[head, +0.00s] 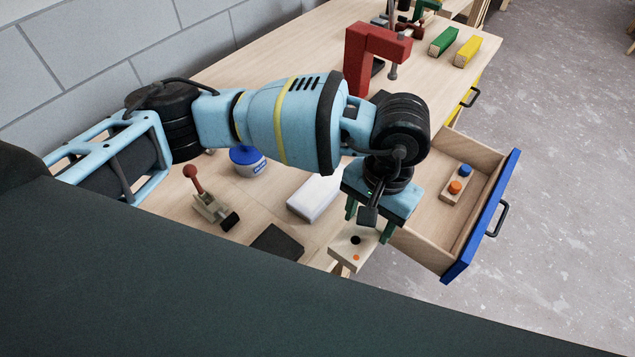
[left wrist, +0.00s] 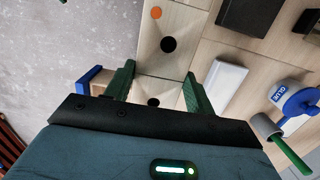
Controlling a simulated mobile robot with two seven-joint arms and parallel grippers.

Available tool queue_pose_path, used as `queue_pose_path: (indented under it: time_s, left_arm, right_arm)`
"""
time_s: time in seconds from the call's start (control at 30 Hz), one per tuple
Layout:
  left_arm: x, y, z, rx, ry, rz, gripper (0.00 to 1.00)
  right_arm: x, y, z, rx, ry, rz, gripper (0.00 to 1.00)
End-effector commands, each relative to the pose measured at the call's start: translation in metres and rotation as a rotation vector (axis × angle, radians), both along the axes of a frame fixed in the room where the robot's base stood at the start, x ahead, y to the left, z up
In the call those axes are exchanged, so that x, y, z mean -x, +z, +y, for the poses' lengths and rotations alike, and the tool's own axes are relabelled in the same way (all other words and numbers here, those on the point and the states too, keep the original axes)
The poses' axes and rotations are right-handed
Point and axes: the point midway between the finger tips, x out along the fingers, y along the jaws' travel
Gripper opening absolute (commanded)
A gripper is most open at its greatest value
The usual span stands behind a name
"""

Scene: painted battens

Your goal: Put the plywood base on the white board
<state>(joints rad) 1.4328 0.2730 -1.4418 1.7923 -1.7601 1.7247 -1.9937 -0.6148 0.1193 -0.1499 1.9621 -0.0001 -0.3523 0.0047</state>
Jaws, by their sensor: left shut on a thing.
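The plywood base (head: 347,254) is a pale wooden piece with a black round hole and an orange dot. My left gripper (head: 368,222) is shut on it and holds it by the table's front edge, left of the open drawer. In the left wrist view the base (left wrist: 165,62) sits between the two green fingers of the gripper (left wrist: 160,88), and a second dark hole shows near them. The white board (head: 314,198) lies flat on the table, left of the gripper; it also shows in the left wrist view (left wrist: 214,88). My right gripper is out of view.
An open blue-fronted drawer (head: 483,217) holds a small block with blue and orange pegs (head: 456,184). A glue tub (head: 247,161), a toggle clamp (head: 211,207) and a dark pad (head: 276,242) are near the board. A red clamp (head: 363,56) stands farther back.

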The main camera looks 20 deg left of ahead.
Motion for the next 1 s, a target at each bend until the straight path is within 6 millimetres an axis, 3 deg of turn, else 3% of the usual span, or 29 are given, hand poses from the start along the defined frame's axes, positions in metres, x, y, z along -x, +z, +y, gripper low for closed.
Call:
queue_pose_path:
  time_s: [0.6, 1.0]
  left_arm:
    - [-0.080, -0.014, 0.087, -0.002, 0.005, 0.004, 0.31]
    - [-0.093, -0.013, 0.100, 0.000, 0.002, 0.000, 0.31]
  right_arm:
    - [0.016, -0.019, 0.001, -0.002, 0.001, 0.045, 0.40]
    - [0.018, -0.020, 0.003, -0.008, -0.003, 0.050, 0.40]
